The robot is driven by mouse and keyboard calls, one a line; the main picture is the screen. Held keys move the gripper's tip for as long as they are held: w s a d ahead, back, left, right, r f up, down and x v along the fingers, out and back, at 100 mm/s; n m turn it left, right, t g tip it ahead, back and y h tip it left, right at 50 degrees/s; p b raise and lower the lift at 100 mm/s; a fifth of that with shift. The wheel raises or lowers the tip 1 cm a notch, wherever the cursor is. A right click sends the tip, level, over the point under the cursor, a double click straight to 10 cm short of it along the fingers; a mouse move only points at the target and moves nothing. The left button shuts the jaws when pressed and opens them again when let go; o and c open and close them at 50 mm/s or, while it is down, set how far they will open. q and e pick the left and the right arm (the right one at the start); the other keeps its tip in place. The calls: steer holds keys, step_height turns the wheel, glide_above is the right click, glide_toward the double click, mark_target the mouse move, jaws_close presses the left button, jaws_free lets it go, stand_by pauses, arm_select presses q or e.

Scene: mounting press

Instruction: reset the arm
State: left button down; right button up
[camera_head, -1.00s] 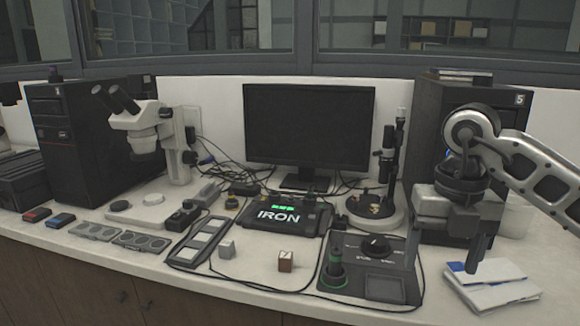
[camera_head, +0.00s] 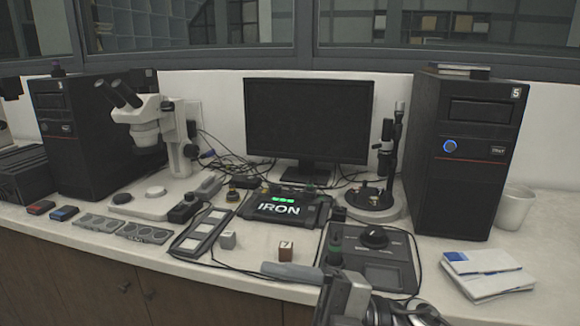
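My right gripper (camera_head: 292,272) is low in the head view, in front of the bench's front edge and the control box. Its grey body and wrist come in from the bottom, and a pale finger points left. The fingers overlap from this angle, so their gap does not show. Nothing is seen held in it. The rest of the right arm is mostly below the picture. My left gripper is not in view.
The control box (camera_head: 390,262) and papers (camera_head: 487,272) lie to the right. A microscope (camera_head: 150,125), monitor (camera_head: 308,118) and computer tower (camera_head: 465,150) stand behind.

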steer(key=w+d+f+m+t+h, duration=0.2)
steer(key=d+f+m+t+h, duration=0.4)
steer(key=m+t, duration=0.45)
steer(key=w+d+f+m+t+h, duration=0.2)
steer(key=d+f+m+t+h, duration=0.45)
steer(key=m, duration=0.75)
steer(key=s+d+f+m+g+h, duration=0.1)
steer(key=s+f+m+g+h, duration=0.1)
steer(key=s+f, duration=0.4)
steer(key=s+d+f+m+g+h, duration=0.2)
steer(key=s+f, duration=0.4)
steer(key=f, duration=0.5)
steer(key=shift+d+f+m+g+h, duration=0.3)
steer(key=shift+m+g+h, duration=0.3)
steer(key=shift+g, duration=0.5)
